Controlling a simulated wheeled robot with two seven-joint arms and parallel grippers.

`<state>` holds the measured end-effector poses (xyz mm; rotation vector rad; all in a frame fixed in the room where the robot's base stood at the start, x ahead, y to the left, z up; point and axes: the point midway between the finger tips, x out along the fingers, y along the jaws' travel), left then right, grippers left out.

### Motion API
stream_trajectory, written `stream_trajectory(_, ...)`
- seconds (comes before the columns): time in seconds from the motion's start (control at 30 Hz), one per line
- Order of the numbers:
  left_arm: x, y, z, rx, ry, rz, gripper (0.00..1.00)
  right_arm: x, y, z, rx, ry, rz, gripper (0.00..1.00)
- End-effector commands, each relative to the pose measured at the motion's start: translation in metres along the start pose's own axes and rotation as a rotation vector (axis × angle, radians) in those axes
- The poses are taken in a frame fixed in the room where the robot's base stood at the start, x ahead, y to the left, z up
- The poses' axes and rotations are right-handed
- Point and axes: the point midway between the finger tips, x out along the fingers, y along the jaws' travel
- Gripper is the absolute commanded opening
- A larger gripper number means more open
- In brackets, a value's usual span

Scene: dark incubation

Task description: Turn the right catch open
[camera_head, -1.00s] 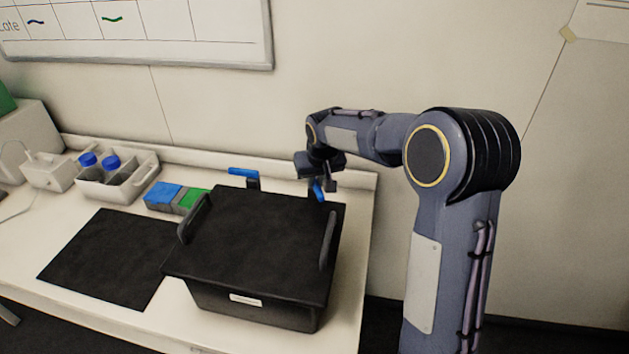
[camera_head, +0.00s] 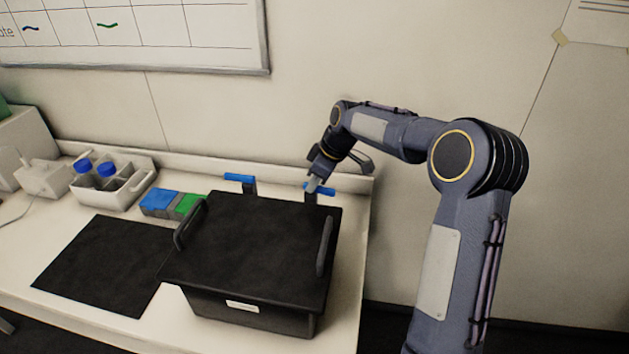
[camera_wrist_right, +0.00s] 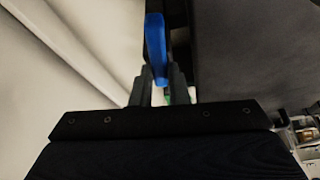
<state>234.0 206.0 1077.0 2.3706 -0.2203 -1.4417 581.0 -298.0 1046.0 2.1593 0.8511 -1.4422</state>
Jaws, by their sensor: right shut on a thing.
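The black lidded box (camera_head: 250,250) stands on the bench with two upright handles on its lid. Two blue catches are at its back edge. The left catch (camera_head: 240,178) lies crosswise, along the back edge. The right catch (camera_head: 325,191) now lies crosswise too, much like the left one. My right gripper (camera_head: 313,187) is shut on the right catch at its left end. In the right wrist view the blue catch (camera_wrist_right: 155,48) shows between and beyond the fingers (camera_wrist_right: 160,82). My left gripper is not in view.
A black mat (camera_head: 103,265) lies left of the box. Blue and green blocks (camera_head: 160,201) and a white caddy (camera_head: 125,186) with blue-capped bottles stand behind the mat. The wall is close behind the catches. The bench ends just right of the box.

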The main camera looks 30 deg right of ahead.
Motion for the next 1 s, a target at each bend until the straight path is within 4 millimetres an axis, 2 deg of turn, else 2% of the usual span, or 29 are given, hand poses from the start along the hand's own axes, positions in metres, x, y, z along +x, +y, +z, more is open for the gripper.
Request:
stream_trajectory(0.4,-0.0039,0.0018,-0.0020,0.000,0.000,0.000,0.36,-0.0007,0.0029,-0.0007,-0.157,0.001,-0.063,0.00)
stream_trajectory(0.93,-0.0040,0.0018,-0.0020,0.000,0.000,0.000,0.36,-0.0006,0.0028,-0.0006,-0.177,0.000,-0.070,0.00)
stream_trajectory(0.97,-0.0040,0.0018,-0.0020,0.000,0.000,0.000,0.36,-0.0006,0.0028,-0.0006,-0.177,0.000,-0.070,0.18)
stream_trajectory(1.0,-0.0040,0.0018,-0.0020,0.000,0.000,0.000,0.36,-0.0006,0.0028,-0.0006,-0.177,0.000,-0.070,0.23)
